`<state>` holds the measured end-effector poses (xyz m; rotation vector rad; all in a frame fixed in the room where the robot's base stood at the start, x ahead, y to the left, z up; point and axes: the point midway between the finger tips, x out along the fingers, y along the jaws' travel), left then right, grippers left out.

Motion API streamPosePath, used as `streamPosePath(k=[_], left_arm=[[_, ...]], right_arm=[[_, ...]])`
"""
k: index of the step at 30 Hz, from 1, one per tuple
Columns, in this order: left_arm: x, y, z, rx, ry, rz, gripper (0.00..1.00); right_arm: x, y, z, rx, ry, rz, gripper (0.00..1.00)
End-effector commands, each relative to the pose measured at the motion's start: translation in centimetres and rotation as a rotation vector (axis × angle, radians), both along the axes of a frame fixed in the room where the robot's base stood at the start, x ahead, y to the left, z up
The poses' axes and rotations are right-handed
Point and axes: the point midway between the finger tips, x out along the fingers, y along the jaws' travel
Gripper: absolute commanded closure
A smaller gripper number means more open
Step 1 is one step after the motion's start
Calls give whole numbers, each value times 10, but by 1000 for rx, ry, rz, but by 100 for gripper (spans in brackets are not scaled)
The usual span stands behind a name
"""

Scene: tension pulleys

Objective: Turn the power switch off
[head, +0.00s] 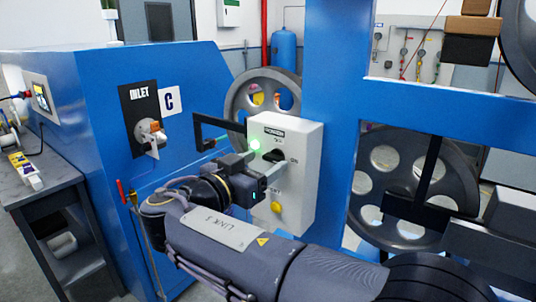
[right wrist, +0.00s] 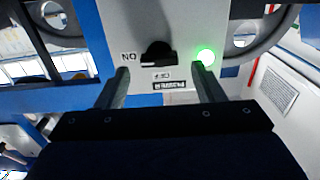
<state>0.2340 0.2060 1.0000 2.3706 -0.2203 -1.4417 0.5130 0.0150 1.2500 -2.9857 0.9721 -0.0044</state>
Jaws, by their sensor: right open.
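The power switch is a black rotary knob (head: 273,156) on the front of a light grey control box (head: 303,185). My left gripper is not in view.
A yellow button (head: 276,207) sits low on the box. A blue machine cabinet (head: 90,100) with an INLET valve (head: 150,134) stands left. A spoked wheel (head: 238,101) is behind the box, and a larger one (head: 405,225) is right. A grey bench (head: 30,190) stands far left.

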Motion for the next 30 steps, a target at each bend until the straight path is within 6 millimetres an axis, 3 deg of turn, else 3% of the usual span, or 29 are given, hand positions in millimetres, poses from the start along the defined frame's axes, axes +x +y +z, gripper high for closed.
streamPosePath(k=[6, 16, 26, 30], left_arm=[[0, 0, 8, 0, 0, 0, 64], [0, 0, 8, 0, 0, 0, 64], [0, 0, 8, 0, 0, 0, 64], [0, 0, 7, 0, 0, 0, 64]], right_arm=[[20, -14, 0, -1, 3, 0, 38], [22, -16, -1, 0, 3, 1, 40], [22, -16, -1, 0, 4, 1, 83], [22, -16, -1, -3, 6, 1, 83]])
